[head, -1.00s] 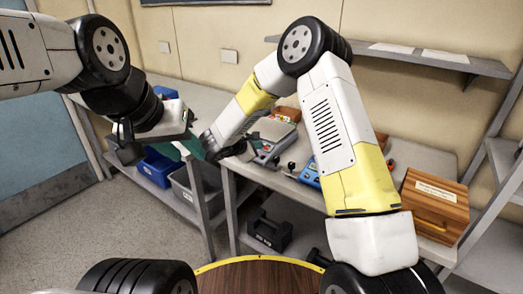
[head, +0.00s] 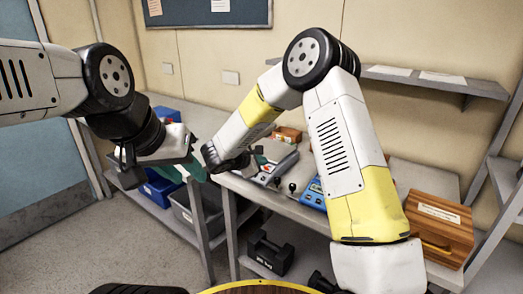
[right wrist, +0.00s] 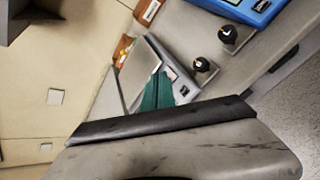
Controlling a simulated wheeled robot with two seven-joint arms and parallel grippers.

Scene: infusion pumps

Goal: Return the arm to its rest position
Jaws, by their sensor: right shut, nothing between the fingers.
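My right gripper (head: 258,152) reaches over the bench in the middle of the head view. Its teal fingers (right wrist: 157,92) are shut and empty in the right wrist view. They appear in front of a grey device (right wrist: 150,70), which also shows on the bench in the head view (head: 283,168); contact cannot be told. My left gripper (head: 190,170) hangs at the left, its teal fingers partly hidden by its hand. Its opening is unclear and no held object shows. The right arm is bent, its elbow high above the bench.
A blue device (head: 314,192) and wooden box (head: 437,215) stand on the bench (head: 265,197). A black case (head: 270,253) sits on its lower shelf. A blue bin (head: 160,190) and grey bin (head: 187,215) stand at left. A wall shelf (head: 430,80) is behind the right arm.

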